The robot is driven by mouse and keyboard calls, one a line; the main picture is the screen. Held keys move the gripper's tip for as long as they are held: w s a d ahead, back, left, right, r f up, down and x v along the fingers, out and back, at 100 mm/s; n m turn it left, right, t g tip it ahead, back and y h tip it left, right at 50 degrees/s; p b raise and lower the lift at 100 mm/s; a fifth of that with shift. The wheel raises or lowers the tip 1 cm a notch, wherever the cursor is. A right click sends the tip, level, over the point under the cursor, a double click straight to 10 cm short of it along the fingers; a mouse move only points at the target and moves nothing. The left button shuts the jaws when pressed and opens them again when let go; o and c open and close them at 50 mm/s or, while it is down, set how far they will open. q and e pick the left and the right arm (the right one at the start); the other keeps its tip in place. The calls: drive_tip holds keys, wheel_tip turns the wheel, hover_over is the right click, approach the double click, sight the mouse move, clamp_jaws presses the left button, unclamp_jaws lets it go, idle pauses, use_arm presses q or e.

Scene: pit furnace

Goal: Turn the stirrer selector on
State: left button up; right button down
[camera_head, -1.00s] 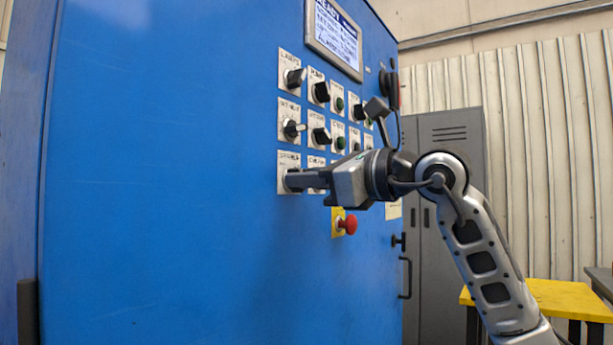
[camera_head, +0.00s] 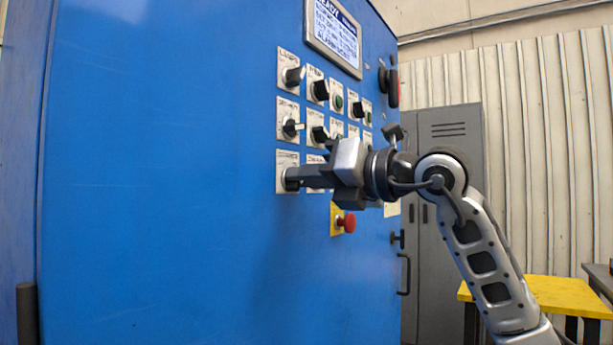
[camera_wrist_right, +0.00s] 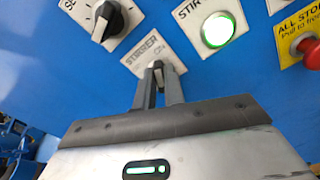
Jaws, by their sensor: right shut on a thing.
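The stirrer selector's plate (camera_head: 287,160) is in the lowest row of controls on the blue cabinet. In the right wrist view its label reads STIRRER, with ON beside the knob (camera_wrist_right: 157,66). My right gripper (camera_head: 292,178) reaches in from the right, its fingers against the plate. In the wrist view the fingers (camera_wrist_right: 158,82) are shut on the stirrer selector's knob, which they mostly hide. A round green button (camera_wrist_right: 217,30) on a plate with a partly cut STIR label glows bright. My left gripper is not in view.
Other selectors and green buttons fill the rows above, under a lit display (camera_head: 336,36). A red stop button (camera_head: 348,222) on a yellow plate sits just below my gripper. A black selector (camera_wrist_right: 107,20) is close by. A yellow table (camera_head: 560,297) stands at right.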

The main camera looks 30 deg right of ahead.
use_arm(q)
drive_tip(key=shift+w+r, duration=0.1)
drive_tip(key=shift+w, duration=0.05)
use_arm(e)
drive_tip(key=shift+m, duration=0.4)
drive_tip(key=c, duration=1.5)
unclamp_jaws()
